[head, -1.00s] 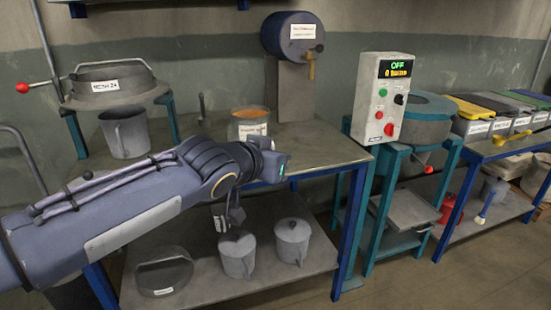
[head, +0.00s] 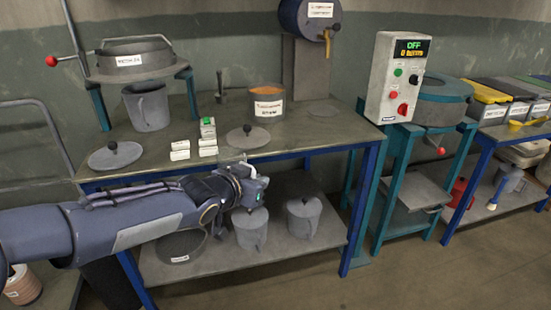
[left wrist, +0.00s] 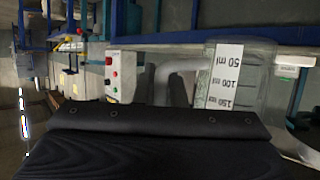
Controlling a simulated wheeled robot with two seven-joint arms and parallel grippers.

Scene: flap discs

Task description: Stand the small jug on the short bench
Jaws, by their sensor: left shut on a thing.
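My left gripper (head: 258,190) reaches in from the left, in front of the near edge of the blue-legged bench (head: 330,150). In the left wrist view, a clear jug (left wrist: 262,85) with a white scale label marked 50, 100 and 150 ml lies sideways in the picture, close to the gripper. Its pale handle (left wrist: 180,68) is on the left. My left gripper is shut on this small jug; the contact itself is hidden. In the head view the jug is mostly hidden or too faint to make out. I cannot tell which bench is the short one. My right gripper is not in view.
On the blue-legged bench are a grey jug (head: 150,108), a labelled tub (head: 267,106), two lids and small white blocks (head: 207,151). Lidded grey pots (head: 303,217) stand on the shelf below. A control box (head: 395,78) and a bench with bins (head: 490,135) are right.

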